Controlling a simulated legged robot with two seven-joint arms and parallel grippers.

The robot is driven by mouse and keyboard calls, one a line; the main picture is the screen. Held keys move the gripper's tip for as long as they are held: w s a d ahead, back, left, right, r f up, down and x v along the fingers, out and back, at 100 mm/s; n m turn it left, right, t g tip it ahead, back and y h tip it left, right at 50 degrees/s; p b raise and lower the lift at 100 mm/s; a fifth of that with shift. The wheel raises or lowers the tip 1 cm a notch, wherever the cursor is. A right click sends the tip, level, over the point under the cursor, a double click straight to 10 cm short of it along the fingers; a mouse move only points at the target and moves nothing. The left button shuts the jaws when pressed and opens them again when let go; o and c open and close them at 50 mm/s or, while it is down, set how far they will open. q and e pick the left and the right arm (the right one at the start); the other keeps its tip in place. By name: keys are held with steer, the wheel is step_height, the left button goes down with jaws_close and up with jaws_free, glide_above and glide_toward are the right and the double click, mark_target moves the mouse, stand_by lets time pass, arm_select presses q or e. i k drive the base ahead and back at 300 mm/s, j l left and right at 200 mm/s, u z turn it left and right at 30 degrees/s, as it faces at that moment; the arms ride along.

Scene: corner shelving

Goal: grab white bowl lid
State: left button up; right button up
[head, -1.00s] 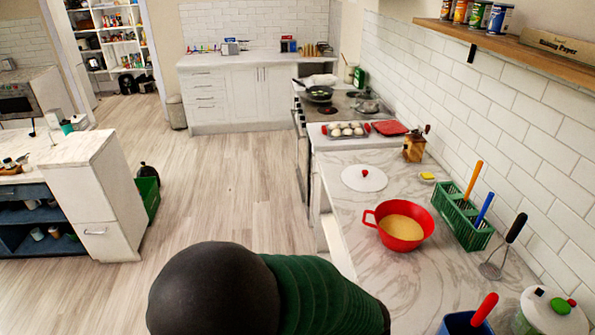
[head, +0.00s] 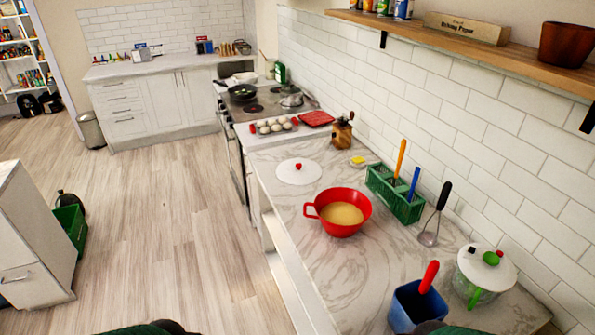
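The white bowl lid (head: 288,178), a flat round disc with a red knob in its middle, lies on the marble counter (head: 285,218). It is in the middle of the head view, behind and to the left of a red bowl (head: 343,229) with a yellowish content. Nothing touches the lid from above. Neither of my grippers is in view; only dark green parts, likely of my arms, show at the bottom edge.
A green crate (head: 407,207) with utensils, a whisk-like tool (head: 430,238), a blue container (head: 403,308) and a white-lidded pot (head: 486,268) stand on the right. An egg tray (head: 274,126) and stove lie behind. Floor to the left is open.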

mark_target(299, 172)
steer(key=i+j+u, duration=0.25)
steer(key=i+u, duration=0.15)
steer(key=i, duration=0.25)
steer(key=i+j+u, duration=0.1)
steer(key=i+u, duration=0.3)
steer(key=i, duration=0.25)
steer(key=i+z, duration=0.25)
steer(key=i, duration=0.2)
steer(key=i+j+z, duration=0.25)
steer(key=i, duration=0.2)
steer(key=i+j+z, duration=0.2)
steer(key=i, duration=0.25)
steer(key=i+j+z, duration=0.25)
steer(key=i, duration=0.15)
